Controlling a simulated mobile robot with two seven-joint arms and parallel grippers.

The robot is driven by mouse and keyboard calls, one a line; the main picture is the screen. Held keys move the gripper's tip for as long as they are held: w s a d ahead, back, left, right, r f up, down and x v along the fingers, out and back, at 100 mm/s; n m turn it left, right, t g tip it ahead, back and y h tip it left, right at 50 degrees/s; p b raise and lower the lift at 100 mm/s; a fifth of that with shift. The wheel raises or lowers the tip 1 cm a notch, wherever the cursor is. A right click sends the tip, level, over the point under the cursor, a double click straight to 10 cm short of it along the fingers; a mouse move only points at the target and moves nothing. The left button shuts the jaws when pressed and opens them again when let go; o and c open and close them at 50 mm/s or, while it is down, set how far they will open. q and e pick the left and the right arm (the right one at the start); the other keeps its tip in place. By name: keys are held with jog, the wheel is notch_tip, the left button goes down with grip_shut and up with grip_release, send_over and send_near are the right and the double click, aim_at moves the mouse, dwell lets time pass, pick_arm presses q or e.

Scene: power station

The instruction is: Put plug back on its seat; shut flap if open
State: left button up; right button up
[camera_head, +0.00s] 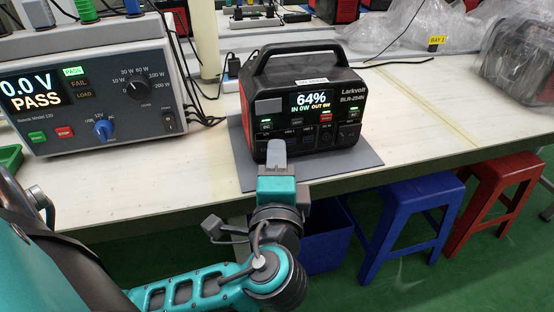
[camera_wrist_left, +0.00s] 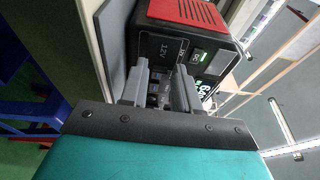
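The power station (camera_head: 310,102) stands on a grey mat, its screen reading 64%. My left gripper (camera_head: 277,152) is in front of its lower left front, by the ports. In the left wrist view the two grey fingers (camera_wrist_left: 160,88) stand apart, with a dark shape between them. I cannot tell whether that shape is the plug or part of the front, or whether they grip it. A dark panel marked 12V (camera_wrist_left: 166,49) shows just beyond the fingers, beside a green-lit button. I cannot make out whether a flap is open. The right gripper is out of view.
A tester (camera_head: 95,88) reading 0.0 V PASS stands to the left on the white workbench (camera_head: 420,130). The grey mat (camera_head: 350,162) reaches the bench's front edge. Blue (camera_head: 410,205) and red (camera_head: 505,175) stools stand below.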

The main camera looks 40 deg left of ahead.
pick_arm(q)
grip_shut()
jog(key=shift+w+r+n+g+y+p, duration=0.15)
jog(key=shift+w+n+g+y+p, duration=0.2)
jog(key=shift+n+g+y+p, duration=0.4)
jog(key=shift+w+n+g+y+p, duration=0.25)
jog(key=shift+n+g+y+p, duration=0.2)
jog(key=shift+g+y, duration=0.15)
jog(key=shift+w+n+g+y, duration=0.1)
jog(key=shift+n+g+y, duration=0.15)
jog(key=shift+n+y, duration=0.1)
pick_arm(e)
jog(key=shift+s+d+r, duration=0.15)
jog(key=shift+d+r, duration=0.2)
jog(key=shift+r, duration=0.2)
pick_arm(q)
jog(key=shift+o, duration=1.6)
grip_release()
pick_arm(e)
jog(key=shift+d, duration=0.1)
